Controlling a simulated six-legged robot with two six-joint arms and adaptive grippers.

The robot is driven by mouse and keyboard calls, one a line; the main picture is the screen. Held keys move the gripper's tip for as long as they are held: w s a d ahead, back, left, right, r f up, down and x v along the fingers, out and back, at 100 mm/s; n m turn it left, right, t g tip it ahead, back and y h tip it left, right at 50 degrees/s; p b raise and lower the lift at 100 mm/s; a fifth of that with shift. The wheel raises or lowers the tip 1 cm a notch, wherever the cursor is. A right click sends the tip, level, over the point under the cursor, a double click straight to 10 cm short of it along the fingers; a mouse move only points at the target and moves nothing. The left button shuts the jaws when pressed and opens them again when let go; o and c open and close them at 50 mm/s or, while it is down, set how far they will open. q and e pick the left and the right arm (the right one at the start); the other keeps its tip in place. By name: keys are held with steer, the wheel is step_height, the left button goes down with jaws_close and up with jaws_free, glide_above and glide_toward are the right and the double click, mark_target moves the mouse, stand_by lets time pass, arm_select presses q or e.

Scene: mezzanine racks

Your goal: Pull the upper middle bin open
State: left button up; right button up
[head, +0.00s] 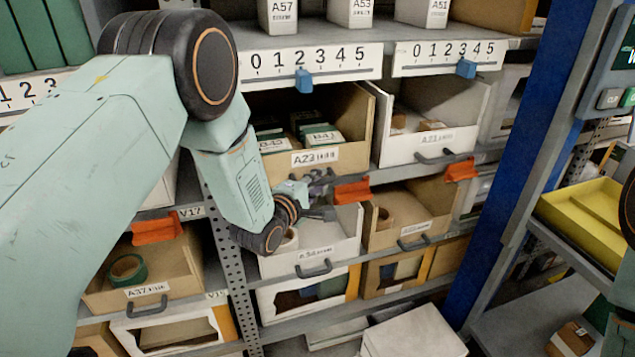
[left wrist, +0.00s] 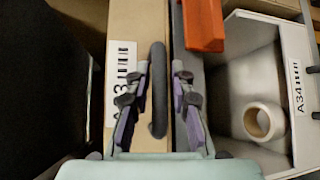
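The upper middle bin is a tan bin labelled A23 (head: 338,158) with small boxes inside. In the head view my left gripper (head: 318,186) is at the lower front of that bin and hides most of the handle. My left gripper is open. My right gripper is not in view.
Below is a white bin (head: 325,250), labelled A34 in the wrist view, with a tape roll (left wrist: 263,121). An orange tag (head: 352,190) hangs close right of my gripper. White bin A21 (head: 432,140) is right of A23. A blue post (head: 520,150) stands farther right.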

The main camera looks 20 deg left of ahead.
arm_select(q)
jaws_close()
steer(key=shift+s+a, duration=0.1)
stand_by(0.3)
